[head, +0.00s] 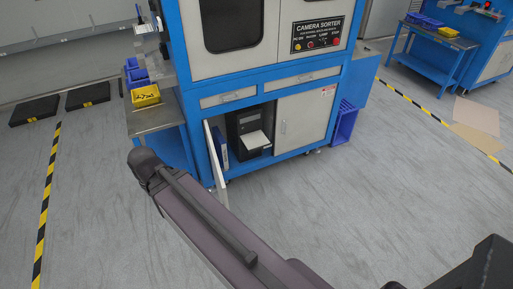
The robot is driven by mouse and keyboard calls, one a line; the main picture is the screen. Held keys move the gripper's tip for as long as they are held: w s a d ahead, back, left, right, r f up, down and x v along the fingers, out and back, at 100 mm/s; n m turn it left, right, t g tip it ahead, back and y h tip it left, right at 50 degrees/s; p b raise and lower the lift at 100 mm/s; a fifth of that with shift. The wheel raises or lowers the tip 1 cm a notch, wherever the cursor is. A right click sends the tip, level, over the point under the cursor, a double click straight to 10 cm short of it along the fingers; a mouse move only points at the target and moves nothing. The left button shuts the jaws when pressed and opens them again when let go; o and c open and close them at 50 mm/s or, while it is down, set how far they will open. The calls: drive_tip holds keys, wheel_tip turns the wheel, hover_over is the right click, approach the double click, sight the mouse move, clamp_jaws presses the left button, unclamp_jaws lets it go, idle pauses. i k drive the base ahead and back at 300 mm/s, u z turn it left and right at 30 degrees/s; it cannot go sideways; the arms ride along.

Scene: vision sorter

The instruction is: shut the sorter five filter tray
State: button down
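The camera sorter (268,65) is a blue-framed machine with white panels, at the top centre of the head view. One lower compartment stands open, and its white door (216,165) is swung out toward me, seen nearly edge-on. Inside is a black box unit (249,121). A pale flat tray (257,142) sticks out of its front; it looks like the filter tray. No number five is readable on the machine. My arm crosses the lower middle of the view, in front of the machine and apart from the tray. My gripper's fingertips are not visible.
A side table (156,121) with yellow and blue bins stands left of the machine. A blue crate (343,122) leans at its right side. Dark pallets (35,108) lie at the far left. Another workbench (428,65) is at the upper right. The grey floor before the machine is clear.

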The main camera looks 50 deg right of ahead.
sight(255, 140)
drive_tip(key=z, duration=0.3)
drive_tip(key=i, duration=1.05)
drive_tip(key=z, duration=0.55)
